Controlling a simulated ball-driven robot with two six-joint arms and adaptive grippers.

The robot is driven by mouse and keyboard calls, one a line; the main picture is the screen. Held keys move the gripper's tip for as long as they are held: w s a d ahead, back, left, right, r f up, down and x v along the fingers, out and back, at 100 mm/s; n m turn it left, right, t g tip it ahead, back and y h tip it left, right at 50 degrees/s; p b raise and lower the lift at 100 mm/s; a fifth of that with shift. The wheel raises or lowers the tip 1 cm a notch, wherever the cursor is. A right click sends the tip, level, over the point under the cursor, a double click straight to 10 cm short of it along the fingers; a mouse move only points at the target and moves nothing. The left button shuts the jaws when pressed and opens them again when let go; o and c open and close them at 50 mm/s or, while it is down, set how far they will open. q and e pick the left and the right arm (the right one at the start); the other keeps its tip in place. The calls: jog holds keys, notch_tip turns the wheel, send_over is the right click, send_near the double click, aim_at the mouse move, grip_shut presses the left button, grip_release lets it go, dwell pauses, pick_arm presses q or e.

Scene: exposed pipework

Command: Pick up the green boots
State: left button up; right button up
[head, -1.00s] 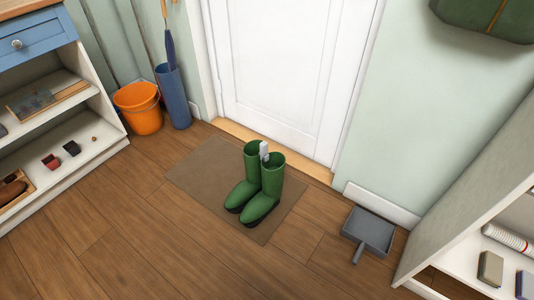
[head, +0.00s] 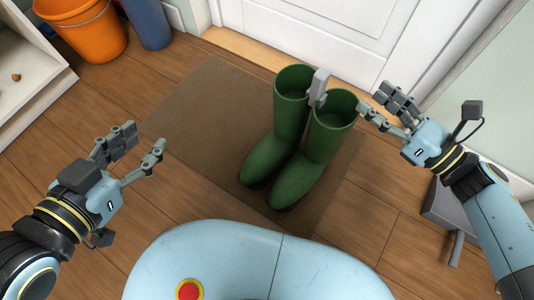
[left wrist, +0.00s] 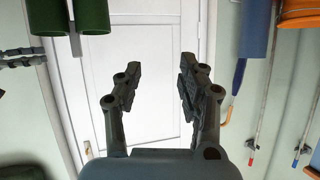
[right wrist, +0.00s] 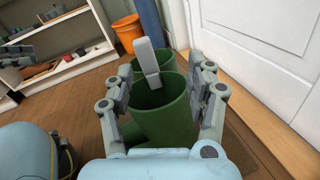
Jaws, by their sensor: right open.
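The green boots (head: 310,135) stand upright side by side on the brown mat, with a grey clip (head: 318,87) joining their top rims. My right gripper (head: 375,102) is open just right of the right boot's top. In the right wrist view the boots (right wrist: 160,112) and clip (right wrist: 147,60) appear between its spread fingers (right wrist: 160,82); whether they touch cannot be told. My left gripper (head: 142,140) is open and empty, left of the boots with a gap over the mat's left edge. In the left wrist view its fingers (left wrist: 160,75) are apart, with the boots (left wrist: 75,18) at the upper left.
The brown mat (head: 190,110) lies before the white door (head: 300,25). An orange bucket (head: 90,30) and a blue stand (head: 148,20) are at the back left. A grey dustpan (head: 447,215) lies beneath my right arm. Shelving (head: 35,65) stands left. Wooden floor between is clear.

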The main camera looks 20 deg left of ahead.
aim_at(327, 79)
jog(key=a+n, duration=0.1)
jog(key=a, duration=0.1)
jog(key=w+a+n+g+y+b, duration=0.1)
jog(key=a, duration=0.1)
jog(key=a+n+g+b, duration=0.1)
jog(key=a+n, duration=0.1)
jog(key=shift+w+f, duration=0.2)
jog(key=shift+f, duration=0.2)
jog(key=shift+w+a, duration=0.15)
jog(key=shift+a, duration=0.2)
jog(key=x, duration=0.1)
jog(key=b+x, duration=0.1)
jog(key=x, duration=0.2)
jog(key=shift+a+r+b, duration=0.35)
jog(key=shift+a, duration=0.05)
jog(key=shift+w+a, duration=0.1)
pick_arm(q)
jog(key=w+d+r+m+t+h, duration=0.1)
jog(key=w+r+t, duration=0.3)
jog(key=r, duration=0.6)
jog(key=w+d+r+m+t+h, duration=0.1)
jog(key=w+r+t, duration=0.3)
jog(key=r, duration=0.6)
jog(key=shift+w+d+t+h, duration=0.2)
jog(key=shift+w+t+h, duration=0.25)
jog(key=shift+t, duration=0.25)
pick_arm(e)
jog(key=shift+c, duration=0.2)
grip_shut()
